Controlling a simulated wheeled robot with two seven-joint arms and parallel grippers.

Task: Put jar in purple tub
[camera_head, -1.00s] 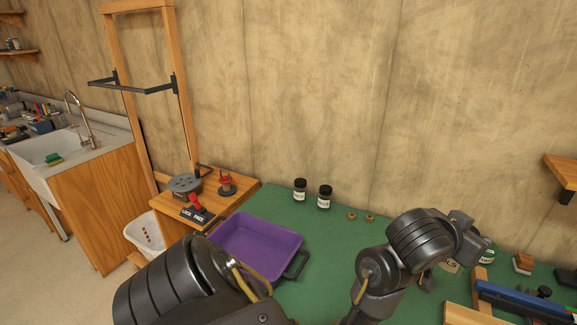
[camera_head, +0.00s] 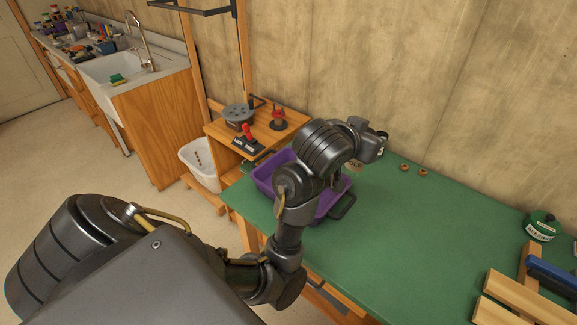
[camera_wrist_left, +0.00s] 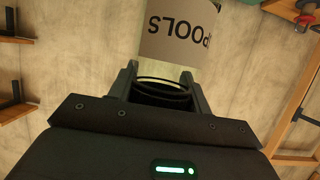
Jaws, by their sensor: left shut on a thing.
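My left gripper (camera_head: 367,140) reaches over the bench, near the back right of the purple tub (camera_head: 266,178). It is shut on a jar with a beige label ending in "POOLS"; in the left wrist view the jar's label (camera_wrist_left: 180,32) shows beyond the fingers (camera_wrist_left: 162,82), with a dark ribbed part between them. In the head view only a bit of the held jar (camera_head: 354,165) shows below the gripper, by the tub's right side. My arm hides much of the tub. My right gripper is out of view.
A dark-lidded jar (camera_head: 383,141) is partly hidden behind my gripper. Two small brown rings (camera_head: 414,170) lie beside it. A wooden stand with a red lever (camera_head: 248,133) adjoins the tub. A green-lidded jar (camera_head: 543,226) stands right. The green bench (camera_head: 430,235) is clear mid-right.

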